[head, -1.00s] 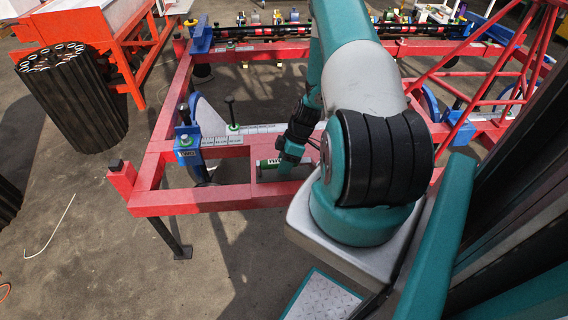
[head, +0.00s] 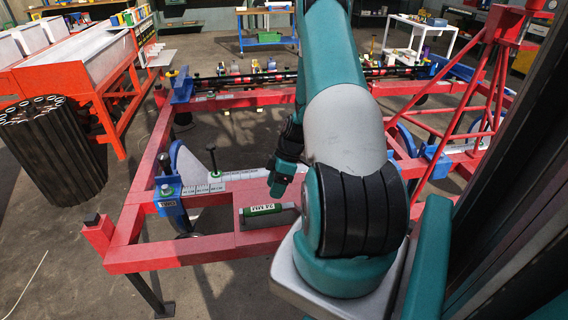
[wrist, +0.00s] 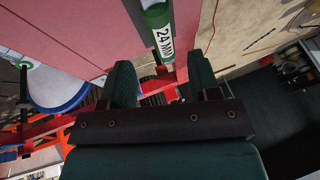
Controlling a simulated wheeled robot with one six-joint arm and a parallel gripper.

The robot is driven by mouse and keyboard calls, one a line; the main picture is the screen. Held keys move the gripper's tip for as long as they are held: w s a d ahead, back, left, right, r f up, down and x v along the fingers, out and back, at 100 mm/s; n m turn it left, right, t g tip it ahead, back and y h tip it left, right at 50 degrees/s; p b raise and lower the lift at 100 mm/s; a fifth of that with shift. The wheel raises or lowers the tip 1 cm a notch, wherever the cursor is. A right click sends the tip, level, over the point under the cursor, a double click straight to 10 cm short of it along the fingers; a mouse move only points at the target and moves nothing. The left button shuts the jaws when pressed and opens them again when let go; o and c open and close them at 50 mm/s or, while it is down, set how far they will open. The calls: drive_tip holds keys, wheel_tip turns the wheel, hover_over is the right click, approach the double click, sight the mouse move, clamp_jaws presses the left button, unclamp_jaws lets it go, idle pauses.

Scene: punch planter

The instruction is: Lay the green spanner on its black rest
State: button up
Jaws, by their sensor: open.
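The green spanner (head: 263,210), labelled 24 MM, lies on a red panel of the frame in the head view. Its grey part runs right until my arm hides it. In the wrist view the spanner's green handle (wrist: 156,18) shows at the top, just beyond the fingertips. My gripper (head: 279,186) is open and empty, just above and behind the spanner in the head view. Its two fingers (wrist: 162,78) stand apart in the wrist view, clear of the handle.
The red frame (head: 190,248) carries a blue block (head: 170,198) with a black-handled post, and a white labelled strip (head: 232,180) with another upright pin (head: 213,160). A bundle of black tubes (head: 55,150) stands left. Red lattice struts (head: 470,105) rise at right.

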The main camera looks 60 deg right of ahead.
drive_tip(key=v, duration=0.9)
drive_tip(key=w+a+r+g+h, duration=0.1)
drive_tip(key=w+a+r, duration=0.3)
drive_tip(key=a+r, duration=0.5)
drive_tip(key=w+a+r, duration=0.4)
drive_tip(key=a+r, duration=0.1)
drive_tip(key=a, duration=0.7)
drive_tip(key=s+a+r, duration=0.4)
drive_tip(key=s+a, duration=0.4)
drive_tip(key=a, duration=0.3)
drive_tip(key=s+a+r, duration=0.5)
drive_tip(key=s+a, duration=0.2)
drive_tip(key=a, duration=0.3)
wheel_tip(320, 180, up, 7)
drive_tip(key=p, duration=0.6)
drive_tip(key=shift+s+a+f+g+p, duration=0.2)
drive_tip(key=shift+s+a+g+p, duration=0.15)
drive_tip(key=shift+s, duration=0.15)
